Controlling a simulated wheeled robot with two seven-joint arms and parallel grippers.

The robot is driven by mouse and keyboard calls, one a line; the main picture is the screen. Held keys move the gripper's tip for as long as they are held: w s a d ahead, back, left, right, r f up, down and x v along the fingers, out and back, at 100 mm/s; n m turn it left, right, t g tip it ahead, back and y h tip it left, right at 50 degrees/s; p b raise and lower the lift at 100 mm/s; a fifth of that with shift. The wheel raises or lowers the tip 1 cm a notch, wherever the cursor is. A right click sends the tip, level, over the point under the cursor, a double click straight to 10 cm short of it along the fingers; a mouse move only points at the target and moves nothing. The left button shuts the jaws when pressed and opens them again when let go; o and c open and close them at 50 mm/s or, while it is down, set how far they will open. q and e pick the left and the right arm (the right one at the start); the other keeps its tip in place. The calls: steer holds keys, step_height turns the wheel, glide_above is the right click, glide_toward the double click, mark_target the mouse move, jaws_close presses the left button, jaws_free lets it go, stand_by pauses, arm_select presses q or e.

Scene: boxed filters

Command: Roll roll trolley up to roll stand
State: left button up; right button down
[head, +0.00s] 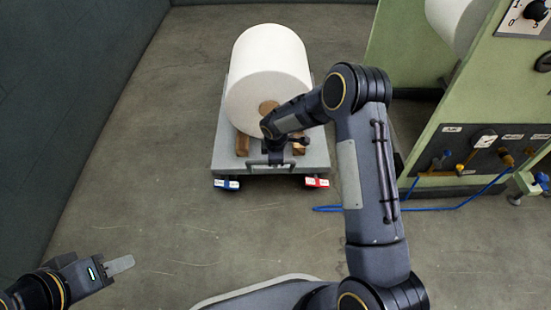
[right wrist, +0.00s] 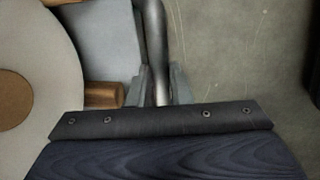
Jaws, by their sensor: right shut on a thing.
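The roll trolley (head: 225,160) is a low grey platform, front left of the roll stand, with a floor gap between. It carries a large white roll (head: 268,70) with a brown core, between wooden chocks (head: 242,145). The roll stand (head: 455,120) is the green machine at the right. My right gripper (head: 277,155) is at the trolley's near edge; in the right wrist view its fingers (right wrist: 162,88) are shut around the grey tube handle (right wrist: 158,45). My left gripper (head: 120,265) is empty at the lower left, seen side-on, so its opening cannot be judged.
A blue hose (head: 430,207) lies on the floor in front of the stand. A dark wall (head: 70,90) runs along the left. The floor left of the trolley is clear.

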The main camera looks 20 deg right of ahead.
steer(key=shift+d, duration=0.1)
steer(key=s+d+p, duration=0.3)
steer(key=d, duration=0.9)
steer(key=s+d+p, duration=0.3)
steer(key=s+d, duration=0.1)
steer(key=d, duration=0.9)
steer(key=shift+s, duration=0.25)
steer(key=shift+d, duration=0.1)
steer(key=c, duration=1.5)
jaws_free()
steer(key=shift+o, duration=0.9)
